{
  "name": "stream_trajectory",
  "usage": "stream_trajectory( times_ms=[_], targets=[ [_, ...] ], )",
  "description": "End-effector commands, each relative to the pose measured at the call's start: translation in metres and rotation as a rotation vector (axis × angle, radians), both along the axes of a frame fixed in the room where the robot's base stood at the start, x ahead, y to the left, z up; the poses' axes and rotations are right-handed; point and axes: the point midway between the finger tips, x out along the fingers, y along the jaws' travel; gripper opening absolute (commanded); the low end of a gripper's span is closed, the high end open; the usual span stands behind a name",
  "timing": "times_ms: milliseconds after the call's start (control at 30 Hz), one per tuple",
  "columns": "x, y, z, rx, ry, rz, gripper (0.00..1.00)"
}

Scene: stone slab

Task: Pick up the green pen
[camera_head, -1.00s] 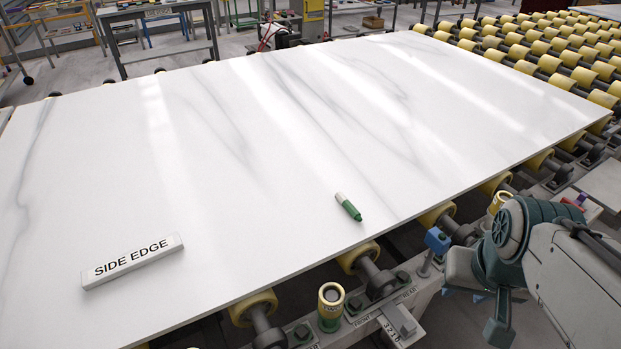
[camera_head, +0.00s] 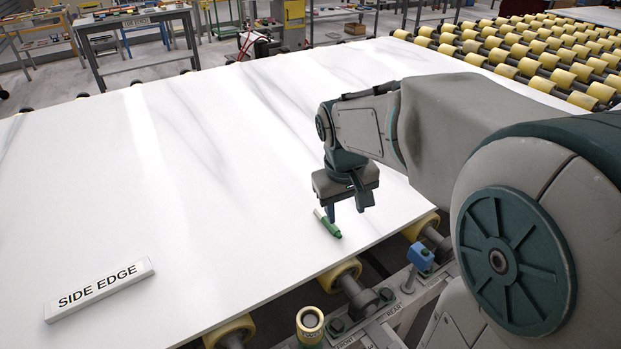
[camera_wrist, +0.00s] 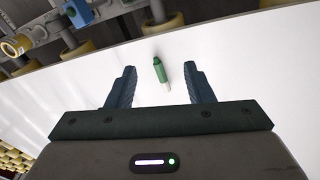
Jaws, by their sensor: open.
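The green pen (camera_head: 329,225), with a white end, lies on the white stone slab (camera_head: 230,190) near its front edge. My gripper (camera_head: 346,212) is over the slab just above the pen, pointing down, and partly overlaps it in the head view. In the wrist view the pen (camera_wrist: 161,73) shows between my two open blue fingers (camera_wrist: 160,84), touching neither, with its green end farther from the gripper body. The jaws are empty.
A white "SIDE EDGE" block (camera_head: 100,289) lies on the slab at the left. Yellow rollers (camera_head: 340,275) and a blue block (camera_head: 421,256) on the frame line the front edge. More rollers (camera_head: 520,55) stand at the back right. Most of the slab is clear.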

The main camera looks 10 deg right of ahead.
Motion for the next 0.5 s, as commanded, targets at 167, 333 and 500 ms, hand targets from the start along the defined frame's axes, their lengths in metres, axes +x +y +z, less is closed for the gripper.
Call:
stream_trajectory(
  times_ms=[167,333,500],
  targets=[
    [0.062,0.001,-0.021,0.000,0.065,0.082,0.47],
    [0.113,-0.001,-0.044,0.031,0.108,0.147,0.47],
    [0.148,-0.005,-0.063,0.072,0.129,0.185,0.47]
  ],
)
